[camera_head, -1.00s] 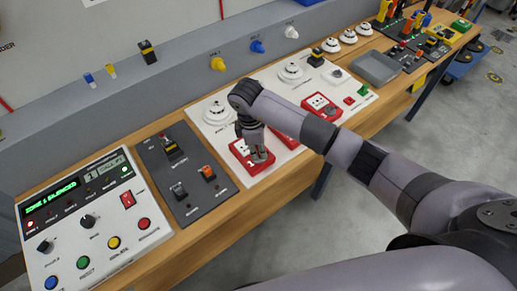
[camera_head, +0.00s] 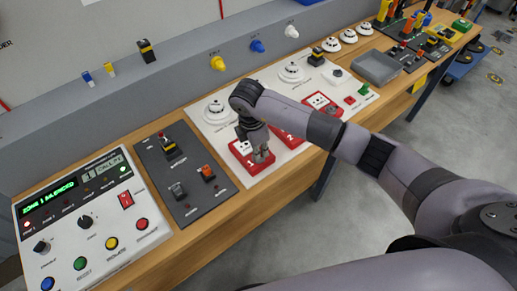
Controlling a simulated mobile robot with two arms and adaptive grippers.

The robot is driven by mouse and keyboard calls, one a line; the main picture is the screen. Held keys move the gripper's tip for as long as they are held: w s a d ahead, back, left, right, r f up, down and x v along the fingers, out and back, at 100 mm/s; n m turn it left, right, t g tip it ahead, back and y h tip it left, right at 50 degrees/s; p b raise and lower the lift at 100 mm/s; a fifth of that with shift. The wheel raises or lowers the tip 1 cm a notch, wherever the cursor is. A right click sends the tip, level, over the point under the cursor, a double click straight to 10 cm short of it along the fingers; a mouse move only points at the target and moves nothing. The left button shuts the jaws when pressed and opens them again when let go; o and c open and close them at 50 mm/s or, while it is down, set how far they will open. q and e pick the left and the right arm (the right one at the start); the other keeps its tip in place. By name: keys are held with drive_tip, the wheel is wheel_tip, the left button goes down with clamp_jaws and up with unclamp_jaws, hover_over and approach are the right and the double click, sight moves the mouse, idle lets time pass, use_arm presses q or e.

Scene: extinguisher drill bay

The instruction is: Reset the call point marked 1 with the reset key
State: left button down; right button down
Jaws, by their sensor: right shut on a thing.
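The call point marked 1 (camera_head: 240,158) is a red box with a white face on the pale panel, left of the other two red call points. My right gripper (camera_head: 262,156) points down at its right part and covers some of its face. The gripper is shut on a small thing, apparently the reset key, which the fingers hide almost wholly. I cannot tell whether the key sits in the call point. My left gripper is not in view.
Call point 2 (camera_head: 290,131) is partly behind my right arm, with call point 3 (camera_head: 319,103) beyond. The control panel (camera_head: 100,225) reads zone 1 silenced. A dark switch plate (camera_head: 190,205) lies left of call point 1.

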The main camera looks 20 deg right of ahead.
drive_tip(key=shift+r, duration=0.3)
drive_tip(key=shift+r+p, duration=1.85)
drive_tip(key=shift+r, duration=0.4)
